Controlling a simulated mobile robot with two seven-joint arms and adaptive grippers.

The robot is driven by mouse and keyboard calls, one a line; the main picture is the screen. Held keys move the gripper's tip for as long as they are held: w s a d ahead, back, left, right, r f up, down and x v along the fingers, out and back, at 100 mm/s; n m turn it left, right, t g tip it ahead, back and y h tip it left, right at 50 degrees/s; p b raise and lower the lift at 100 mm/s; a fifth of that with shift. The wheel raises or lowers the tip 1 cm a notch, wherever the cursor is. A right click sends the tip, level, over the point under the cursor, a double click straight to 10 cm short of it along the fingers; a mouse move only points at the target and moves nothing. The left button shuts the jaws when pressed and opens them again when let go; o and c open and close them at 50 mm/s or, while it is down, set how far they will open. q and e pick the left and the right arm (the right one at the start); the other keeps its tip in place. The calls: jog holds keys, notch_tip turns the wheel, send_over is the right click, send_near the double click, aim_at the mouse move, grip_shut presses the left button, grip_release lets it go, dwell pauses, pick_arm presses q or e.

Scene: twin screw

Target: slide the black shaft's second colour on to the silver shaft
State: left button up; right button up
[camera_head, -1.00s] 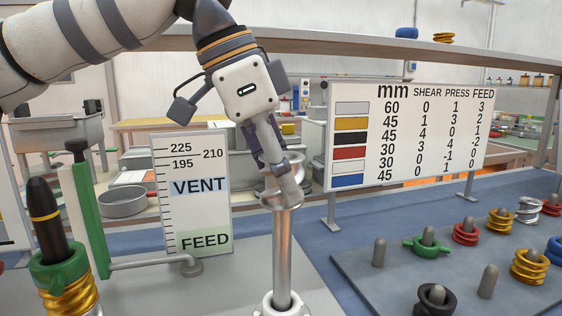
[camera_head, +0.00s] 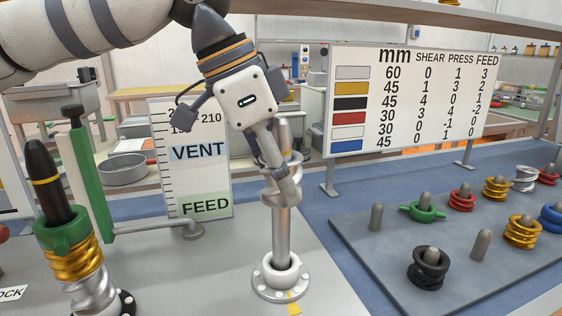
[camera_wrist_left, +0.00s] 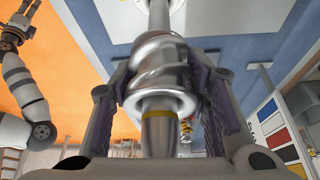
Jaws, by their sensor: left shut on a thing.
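The silver shaft (camera_head: 282,238) stands upright in a round flanged base (camera_head: 281,278). My left gripper (camera_head: 280,188) is at the upper part of this shaft, shut on a silver screw element (camera_wrist_left: 160,75). In the left wrist view the element is around the shaft, and the shaft's yellow-banded tip (camera_wrist_left: 159,128) sticks out through it. Bare shaft shows below the gripper. The black shaft (camera_head: 48,182) stands at left with a green collar (camera_head: 62,232), a gold element (camera_head: 73,262) and a silver element (camera_head: 93,293) stacked on it. My right gripper (camera_wrist_left: 17,32) is small at the wrist view's left edge.
A grey peg board (camera_head: 385,265) at right holds several coloured elements, including a black one (camera_head: 429,268). The colour chart (camera_head: 405,100) stands behind. A VENT/FEED gauge board (camera_head: 197,165) and a green post (camera_head: 90,180) stand between the black shaft and my left arm.

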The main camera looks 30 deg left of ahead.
pick_arm(q)
jog(key=shift+f, duration=1.05)
jog(key=o, duration=1.5)
jog(key=shift+o, duration=0.2)
jog(key=v, duration=1.2)
jog(key=shift+d, duration=0.1)
